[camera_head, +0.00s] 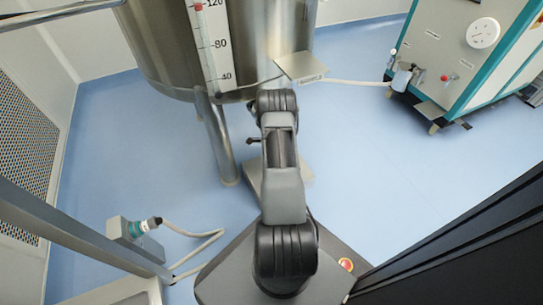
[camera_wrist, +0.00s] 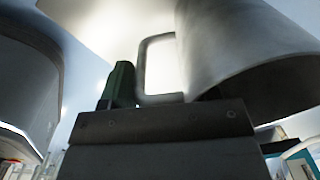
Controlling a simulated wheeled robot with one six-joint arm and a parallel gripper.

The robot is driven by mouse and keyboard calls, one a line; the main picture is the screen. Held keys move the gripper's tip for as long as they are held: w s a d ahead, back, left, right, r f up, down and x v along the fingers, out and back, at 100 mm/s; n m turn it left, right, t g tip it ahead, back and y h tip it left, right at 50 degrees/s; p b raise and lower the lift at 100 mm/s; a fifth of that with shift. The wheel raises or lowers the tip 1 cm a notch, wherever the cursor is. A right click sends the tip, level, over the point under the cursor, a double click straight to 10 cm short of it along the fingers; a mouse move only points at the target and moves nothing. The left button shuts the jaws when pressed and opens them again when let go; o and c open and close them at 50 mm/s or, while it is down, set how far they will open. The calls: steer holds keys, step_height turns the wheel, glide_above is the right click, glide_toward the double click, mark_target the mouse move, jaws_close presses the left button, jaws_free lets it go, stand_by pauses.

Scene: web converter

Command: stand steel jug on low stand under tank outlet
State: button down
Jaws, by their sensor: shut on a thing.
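The steel jug (camera_wrist: 245,50) fills the upper right of the wrist view, with its looped handle (camera_wrist: 148,62) on its left side. My gripper (camera_wrist: 158,102) is shut on the handle at the bottom of the loop. The jug's base is partly hidden behind the gripper. In the head view my arm hides the jug and gripper. The steel tank (camera_head: 160,50) stands on legs at the top. A small dark part (camera_head: 254,141), perhaps the outlet valve, shows left of my arm. The low stand (camera_head: 254,180) lies below it, mostly covered by my arm.
A tank leg (camera_head: 220,140) stands left of the stand. A hose (camera_head: 350,83) runs right to a white and teal cabinet (camera_head: 470,60). A floor connector with a hose (camera_head: 140,228) is at lower left. Blue floor (camera_head: 385,180) is clear at right.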

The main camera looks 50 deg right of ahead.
steer(key=shift+f, duration=0.6)
steer(key=shift+c, duration=1.4)
jaws_free()
step_height(320, 180, up, 12)
steer(key=p, duration=0.6)
steer(key=shift+s+a, duration=0.1)
